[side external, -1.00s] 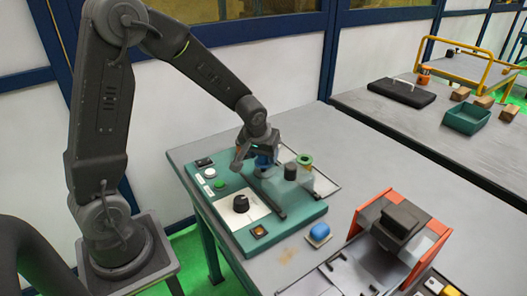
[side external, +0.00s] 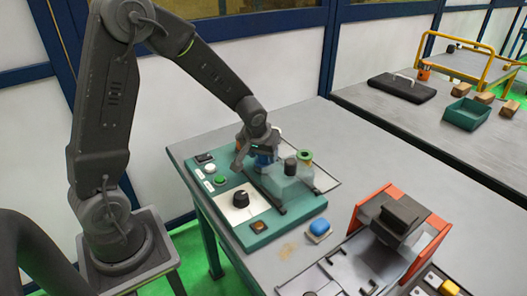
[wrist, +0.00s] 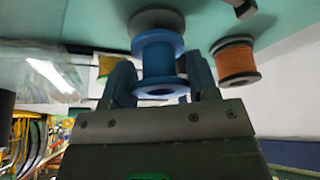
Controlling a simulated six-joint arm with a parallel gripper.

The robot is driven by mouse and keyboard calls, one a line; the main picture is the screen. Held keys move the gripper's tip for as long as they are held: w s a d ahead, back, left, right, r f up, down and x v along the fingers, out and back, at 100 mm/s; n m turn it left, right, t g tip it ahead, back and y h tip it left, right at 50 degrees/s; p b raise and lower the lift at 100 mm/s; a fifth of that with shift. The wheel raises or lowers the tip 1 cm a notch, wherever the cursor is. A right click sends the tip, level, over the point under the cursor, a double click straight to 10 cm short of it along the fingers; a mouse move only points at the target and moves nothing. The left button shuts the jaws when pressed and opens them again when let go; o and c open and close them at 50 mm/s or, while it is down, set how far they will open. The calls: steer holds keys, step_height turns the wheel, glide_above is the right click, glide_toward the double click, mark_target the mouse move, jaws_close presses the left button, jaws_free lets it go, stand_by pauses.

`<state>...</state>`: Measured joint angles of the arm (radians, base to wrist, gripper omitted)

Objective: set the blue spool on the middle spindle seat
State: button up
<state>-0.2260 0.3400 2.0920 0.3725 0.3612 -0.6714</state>
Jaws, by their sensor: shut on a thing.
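My gripper (wrist: 160,85) is shut on the blue spool (wrist: 158,55), with one finger on each side of it. The spool's far flange is close to a grey round disc (wrist: 157,19) on the green surface; I cannot tell whether they touch. In the side view, my gripper (side external: 253,158) points down over the green winding panel (side external: 213,204), and the blue spool (side external: 264,160) shows only partly. A copper-wound spool (wrist: 236,62) is to the right in the wrist view, and a yellow-green spool (wrist: 106,65) to the left. The middle spindle seat is not clearly visible.
A clear cover (side external: 295,185) and a dark cylinder (side external: 290,167) stand close to my gripper, with a green-rimmed spool (side external: 305,158) behind. A black knob (side external: 241,199) is on the panel. A blue-topped block (side external: 319,228) and a red-sided fixture (side external: 430,235) stand at right.

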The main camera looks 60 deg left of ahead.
steer(key=shift+f, duration=0.5)
stand_by(0.5)
steer(key=o, duration=1.2)
steer(key=shift+o, duration=0.2)
steer(key=shift+r, duration=3.5)
